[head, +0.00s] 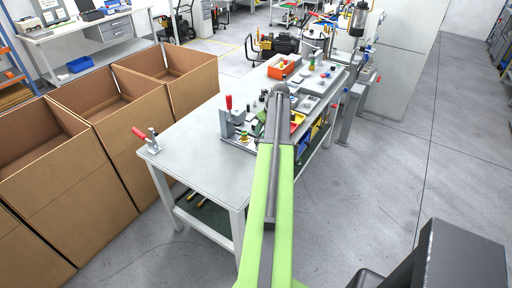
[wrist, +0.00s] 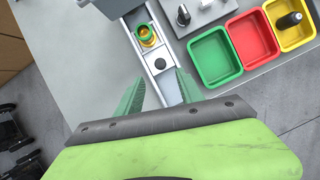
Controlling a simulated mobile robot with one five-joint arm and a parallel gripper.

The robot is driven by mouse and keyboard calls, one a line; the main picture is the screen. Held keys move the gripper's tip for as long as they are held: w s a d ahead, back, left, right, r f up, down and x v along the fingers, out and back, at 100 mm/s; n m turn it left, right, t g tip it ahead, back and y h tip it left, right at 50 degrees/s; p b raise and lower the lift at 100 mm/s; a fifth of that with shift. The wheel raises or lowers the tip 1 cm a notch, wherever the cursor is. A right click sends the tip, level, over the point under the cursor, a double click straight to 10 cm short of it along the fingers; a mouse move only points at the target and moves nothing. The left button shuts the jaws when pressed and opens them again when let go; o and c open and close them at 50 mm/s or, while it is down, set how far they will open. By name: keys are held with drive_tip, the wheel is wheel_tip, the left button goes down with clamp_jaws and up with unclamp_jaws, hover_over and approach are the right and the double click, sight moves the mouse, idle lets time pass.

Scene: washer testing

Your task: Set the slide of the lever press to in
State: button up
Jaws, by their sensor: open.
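In the wrist view, a pale metal slide (wrist: 167,88) runs from beside a grey press block (wrist: 101,6) toward my gripper. A round black knob (wrist: 160,63) is on it, and a green and yellow part (wrist: 147,37) sits further up it. My gripper (wrist: 160,78) is open, with one green finger on each side of the slide near the knob. I cannot tell whether the fingers touch it. In the head view, the likely lever press (head: 232,120), grey with a red handle, stands on the bench; my arm hides the gripper there.
A green bin (wrist: 215,57), a red bin (wrist: 252,38) and a yellow bin (wrist: 291,22) stand right of the slide. A red-handled clamp (head: 147,139) is at the bench's left corner. Large cardboard boxes (head: 110,113) stand left of the bench (head: 190,150).

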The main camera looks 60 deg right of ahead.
sight(257, 140)
drive_tip(key=b+x, duration=0.8)
drive_tip(key=x, duration=0.3)
drive_tip(key=shift+s+b, duration=0.1)
drive_tip(key=shift+b, duration=0.2)
clamp_jaws()
drive_tip(key=shift+r, duration=0.1)
idle(0.5)
